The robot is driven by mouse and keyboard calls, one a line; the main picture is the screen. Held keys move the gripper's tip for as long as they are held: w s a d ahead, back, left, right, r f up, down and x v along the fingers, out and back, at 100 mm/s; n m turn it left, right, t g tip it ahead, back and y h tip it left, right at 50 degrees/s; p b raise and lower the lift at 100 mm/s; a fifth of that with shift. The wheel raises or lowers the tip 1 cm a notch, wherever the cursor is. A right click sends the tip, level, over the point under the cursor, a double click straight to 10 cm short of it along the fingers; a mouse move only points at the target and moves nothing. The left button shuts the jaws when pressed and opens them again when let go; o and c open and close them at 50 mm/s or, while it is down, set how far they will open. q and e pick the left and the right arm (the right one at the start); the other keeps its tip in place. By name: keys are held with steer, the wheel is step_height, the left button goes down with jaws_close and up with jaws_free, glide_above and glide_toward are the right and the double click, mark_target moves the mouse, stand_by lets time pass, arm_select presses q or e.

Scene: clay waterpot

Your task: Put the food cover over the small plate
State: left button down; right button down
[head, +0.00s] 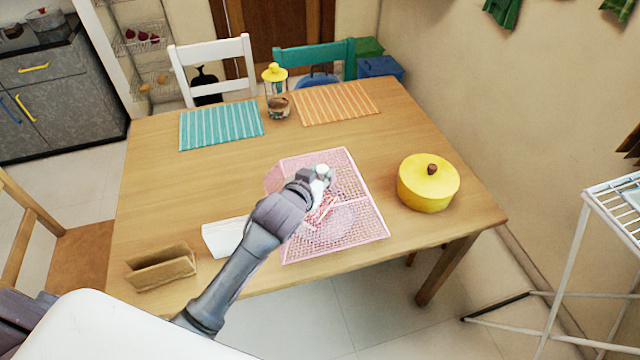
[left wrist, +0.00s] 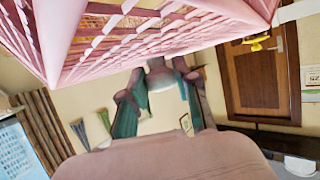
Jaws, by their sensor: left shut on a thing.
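The food cover (head: 362,224) is a pink mesh tent with pink edges, over the front middle of the wooden table. My left gripper (head: 320,177) is at its top, shut on a small white knob there. The cover also fills the top of the left wrist view (left wrist: 150,40), close to my fingers (left wrist: 163,95). A pale round shape shows faintly through the mesh near the front; I cannot tell for sure that it is the small plate. I cannot tell whether the cover's rim touches the table. My right gripper is not in view.
A yellow pot (head: 428,188) with a brown knob stands right of the cover. A white napkin-like item (head: 222,238) and a brown holder (head: 160,268) lie at front left. A teal mat (head: 220,125), orange mat (head: 337,103) and yellow-topped jar (head: 276,90) are at the back.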

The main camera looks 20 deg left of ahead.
arm_select(q)
step_height(320, 180, down, 4)
steer(key=shift+r, duration=0.2)
steer(key=shift+f, duration=0.5)
steer(key=c, duration=0.8)
jaws_free()
steer(key=shift+c, duration=0.2)
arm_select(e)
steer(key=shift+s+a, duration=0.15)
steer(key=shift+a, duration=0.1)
arm_select(q)
steer(key=shift+r, duration=0.1)
